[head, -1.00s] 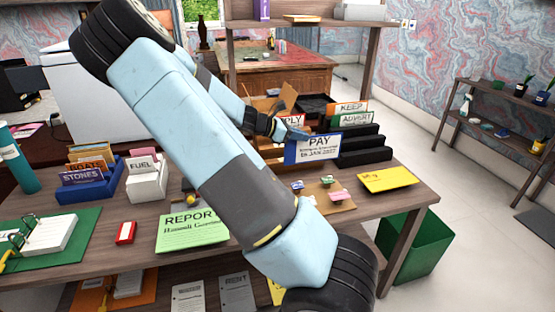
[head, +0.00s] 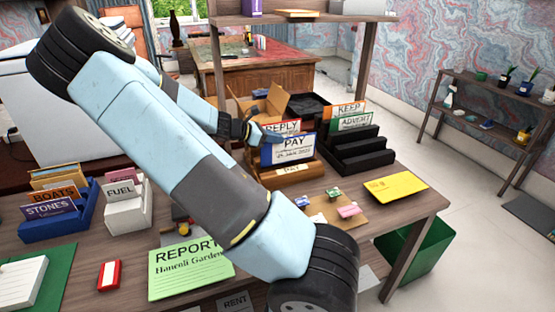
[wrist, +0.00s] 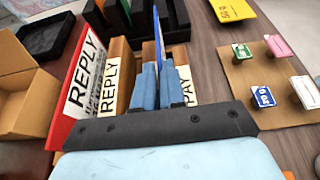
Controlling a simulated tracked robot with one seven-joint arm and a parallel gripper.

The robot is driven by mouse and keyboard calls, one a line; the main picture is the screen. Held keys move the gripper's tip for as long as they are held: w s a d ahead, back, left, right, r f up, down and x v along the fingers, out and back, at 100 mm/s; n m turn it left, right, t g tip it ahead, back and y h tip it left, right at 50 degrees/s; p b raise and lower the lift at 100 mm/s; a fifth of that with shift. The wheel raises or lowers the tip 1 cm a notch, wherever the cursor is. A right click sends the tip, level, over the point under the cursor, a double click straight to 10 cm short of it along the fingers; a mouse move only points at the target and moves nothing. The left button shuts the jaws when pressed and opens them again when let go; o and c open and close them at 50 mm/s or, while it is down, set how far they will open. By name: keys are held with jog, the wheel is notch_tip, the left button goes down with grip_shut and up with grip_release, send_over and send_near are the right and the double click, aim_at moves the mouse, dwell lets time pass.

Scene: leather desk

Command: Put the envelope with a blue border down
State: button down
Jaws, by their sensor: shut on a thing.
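The envelope with a blue border (head: 288,150), marked PAY, is upright in my gripper (head: 272,137). In the wrist view the envelope (wrist: 158,38) shows edge-on as a thin blue line. My gripper (wrist: 160,88) is shut on its edge there. The envelope is over a wooden letter sorter (head: 293,180), between the slat labelled REPLY (wrist: 110,85) and the one labelled PAY (wrist: 187,82). The PAY label shows just below it in the head view. I cannot tell how far its lower edge is in the slot. A red-bordered REPLY envelope (wrist: 84,65) stands in the compartment beside it.
A black stepped sorter (head: 350,150) holds KEEP and ADVERT envelopes close to the right. A board with stamps (head: 335,207) and a yellow envelope (head: 396,187) lie in front and right. An open cardboard box (wrist: 25,95) is behind.

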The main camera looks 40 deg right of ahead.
send_over(276, 165)
jog(key=shift+d+f, duration=0.1)
jog(key=shift+f, duration=3.2)
jog(key=c, duration=1.2)
grip_release()
jog(key=shift+w, duration=0.1)
jog(key=v, duration=1.2)
jog(key=s+a+r+m+t+y, duration=0.3)
jog(key=s+a+r+m+y, duration=0.1)
jog(key=s+r, duration=0.4)
jog(key=s+a+r+m+t+y, duration=0.3)
jog(key=s+a+r+m, duration=0.3)
jog(key=s+r, duration=0.2)
jog(key=s+a+r+m+t+y, duration=0.2)
jog(key=s+a+r+m+y, duration=0.3)
jog(key=s+r, duration=0.3)
jog(key=shift+s+a+r+t+y, duration=0.1)
jog(key=shift+s+t+y, duration=0.1)
jog(key=shift+s, duration=0.45)
jog(key=shift+s+d+r+t+y, duration=0.1)
jog(key=shift+s+y, duration=0.1)
jog(key=shift+s, duration=0.45)
jog(key=shift+s+a+r+t+y, duration=0.1)
jog(key=shift+s+y, duration=0.1)
jog(key=shift+s, duration=0.45)
